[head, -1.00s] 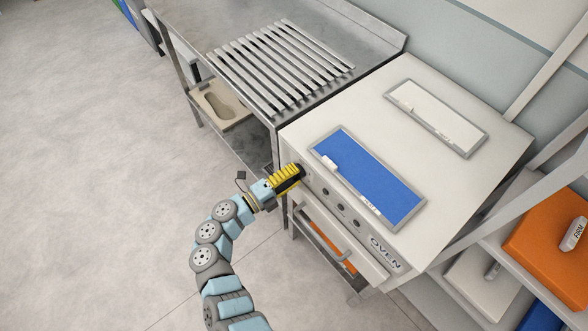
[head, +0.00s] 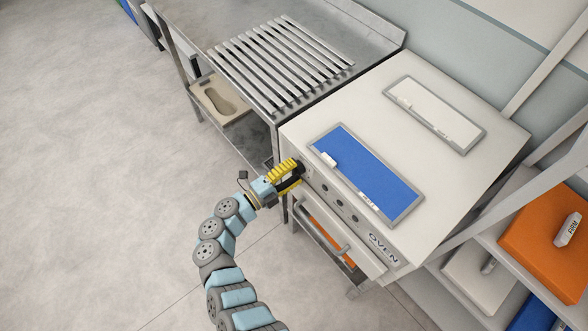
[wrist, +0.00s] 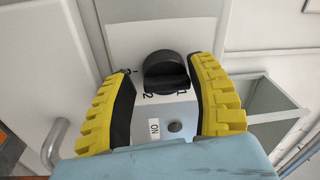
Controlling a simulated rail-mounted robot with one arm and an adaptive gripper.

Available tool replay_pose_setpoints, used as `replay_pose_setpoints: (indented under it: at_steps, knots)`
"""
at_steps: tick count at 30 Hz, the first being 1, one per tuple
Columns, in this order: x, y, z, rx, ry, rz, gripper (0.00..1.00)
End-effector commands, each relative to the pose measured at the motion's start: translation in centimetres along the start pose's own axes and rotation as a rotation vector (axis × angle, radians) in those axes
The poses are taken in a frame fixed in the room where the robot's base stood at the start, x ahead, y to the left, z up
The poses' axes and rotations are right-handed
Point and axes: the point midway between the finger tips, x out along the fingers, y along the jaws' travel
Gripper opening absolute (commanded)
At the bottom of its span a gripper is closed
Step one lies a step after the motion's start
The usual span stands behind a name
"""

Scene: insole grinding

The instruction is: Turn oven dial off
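The oven (head: 470,150) is a white box with a front panel of dark dials (head: 340,204) and an OVEN label. My gripper (head: 299,171) is at the left end of that panel. In the wrist view a black dial (wrist: 165,73) with numbers around it sits between the two yellow-and-black fingers of my gripper (wrist: 168,75). The fingers are open, one on each side of the dial, with a gap on the left; the right finger is close to it. An ON label (wrist: 154,129) and a small grey button (wrist: 175,127) are below the dial.
A blue panel (head: 385,185) and a white panel (head: 430,112) lie on the oven top. A steel table with a slatted rack (head: 280,65) stands to the left. Shelves with an orange box (head: 548,225) are at the right. The floor at left is clear.

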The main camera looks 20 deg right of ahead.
Motion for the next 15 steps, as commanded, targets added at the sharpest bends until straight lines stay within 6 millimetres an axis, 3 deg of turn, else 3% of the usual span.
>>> replay_pose_setpoints:
  at_steps: [10,15]
  knots:
    - [0.0,-0.3,-0.1,0.003,0.005,-0.006,0.71]
    - [-1.1,-0.3,-0.1,0.003,0.004,-0.006,0.71]
